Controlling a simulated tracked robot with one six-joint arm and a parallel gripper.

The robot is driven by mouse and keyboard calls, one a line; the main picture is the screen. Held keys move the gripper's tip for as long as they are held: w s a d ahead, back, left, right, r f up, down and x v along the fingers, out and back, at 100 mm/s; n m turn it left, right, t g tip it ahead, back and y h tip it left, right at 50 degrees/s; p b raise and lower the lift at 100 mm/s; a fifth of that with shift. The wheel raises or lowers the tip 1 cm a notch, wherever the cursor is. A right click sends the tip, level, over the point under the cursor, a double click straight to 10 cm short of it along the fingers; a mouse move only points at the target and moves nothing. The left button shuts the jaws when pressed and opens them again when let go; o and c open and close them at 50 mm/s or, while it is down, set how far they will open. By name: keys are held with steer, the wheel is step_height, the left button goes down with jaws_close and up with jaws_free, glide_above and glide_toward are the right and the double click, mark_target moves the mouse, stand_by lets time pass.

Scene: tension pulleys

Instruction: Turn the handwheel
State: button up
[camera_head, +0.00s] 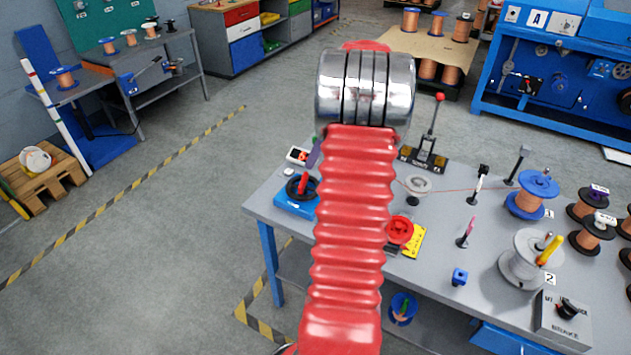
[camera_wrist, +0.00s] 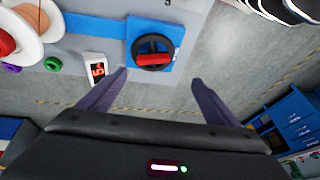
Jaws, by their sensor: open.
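A black handwheel (camera_head: 300,187) with a red grip bar sits on a blue base (camera_head: 290,205) at the left end of the grey workbench. It also shows in the wrist view (camera_wrist: 153,62), top middle. My gripper (camera_wrist: 160,77) is open and empty, with its two purple fingers spread below the wheel in that picture, apart from it. In the head view my red arm hides most of the gripper; a purple finger shows beside it. A red round knob or wheel (camera_head: 400,230) stands on a yellow plate (camera_head: 412,243), partly behind my arm.
A white box with a red display (camera_wrist: 97,69) lies left of the handwheel in the wrist view. A red-tipped lever (camera_head: 435,125), upright posts and wire spools (camera_head: 538,190) crowd the grey bench (camera_head: 450,290). Open floor (camera_head: 190,220) lies left of the bench.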

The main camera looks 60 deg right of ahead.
mark_target(304, 180)
steer(key=shift+w+d+n, duration=0.1)
steer(key=shift+d+n, duration=0.45)
steer(key=shift+n, duration=0.65)
steer(key=shift+f, duration=0.1)
steer(key=x, duration=1.3)
steer(key=shift+w+d+f, duration=0.15)
steer(key=shift+w+f, duration=0.15)
steer(key=shift+f, duration=0.05)
steer(key=shift+c, duration=0.4)
steer(key=c, duration=1)
